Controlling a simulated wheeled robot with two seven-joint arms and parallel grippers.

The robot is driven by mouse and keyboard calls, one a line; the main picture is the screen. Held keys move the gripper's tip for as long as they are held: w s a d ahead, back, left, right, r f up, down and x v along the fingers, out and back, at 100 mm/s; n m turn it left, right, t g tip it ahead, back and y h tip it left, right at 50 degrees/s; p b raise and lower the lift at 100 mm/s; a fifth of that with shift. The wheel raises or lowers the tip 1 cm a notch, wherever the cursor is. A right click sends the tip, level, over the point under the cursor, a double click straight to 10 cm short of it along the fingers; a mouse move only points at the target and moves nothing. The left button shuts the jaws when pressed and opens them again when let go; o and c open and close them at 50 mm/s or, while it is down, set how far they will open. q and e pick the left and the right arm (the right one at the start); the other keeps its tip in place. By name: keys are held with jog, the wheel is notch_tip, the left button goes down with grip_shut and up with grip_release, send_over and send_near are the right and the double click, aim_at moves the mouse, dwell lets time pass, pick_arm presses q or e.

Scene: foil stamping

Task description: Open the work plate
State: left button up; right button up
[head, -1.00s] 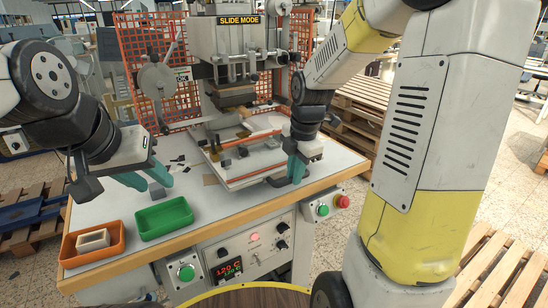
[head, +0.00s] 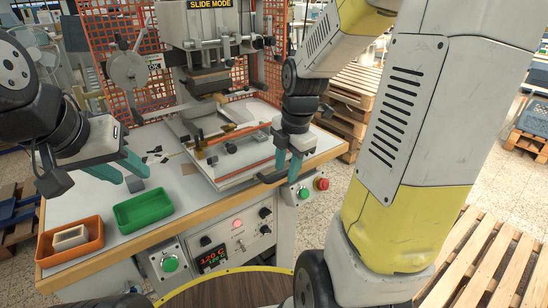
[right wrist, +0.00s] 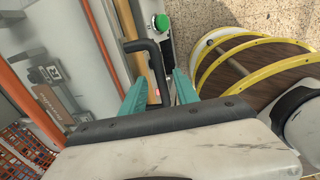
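The work plate (head: 238,163) is a light flat plate with bars on it, under the press head (head: 208,82). My right gripper (head: 288,160) is at its front right corner, fingers pointing down. In the right wrist view, a black bent handle (right wrist: 156,68) lies between the teal fingers of this gripper (right wrist: 162,82). The fingers stand apart, with a visible gap beside the handle; whether one touches it I cannot tell.
A green tray (head: 143,222) and an orange tray (head: 92,252) holding a pale box stand at the front left. Orange mesh guards (head: 130,75) flank the press. Green and red buttons (head: 321,184) sit at the front right below the right gripper.

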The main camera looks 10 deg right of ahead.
notch_tip(320, 180, up, 8)
jog(key=s, duration=0.1)
jog(key=shift+s+d+f, duration=0.15)
jog(key=shift+d, duration=0.15)
dwell(0.3)
jog(key=s+a+r+m+t, duration=0.2)
jog(key=s+m, duration=0.2)
jog(key=m, duration=0.7)
jog(key=s+a+r+m+t+y, duration=0.1)
jog(key=s+m, duration=0.4)
jog(key=m, duration=0.6)
jog(key=shift+s+a+r+t, duration=0.3)
jog(key=shift+a+r+t, duration=0.3)
jog(key=shift+a+r, duration=0.25)
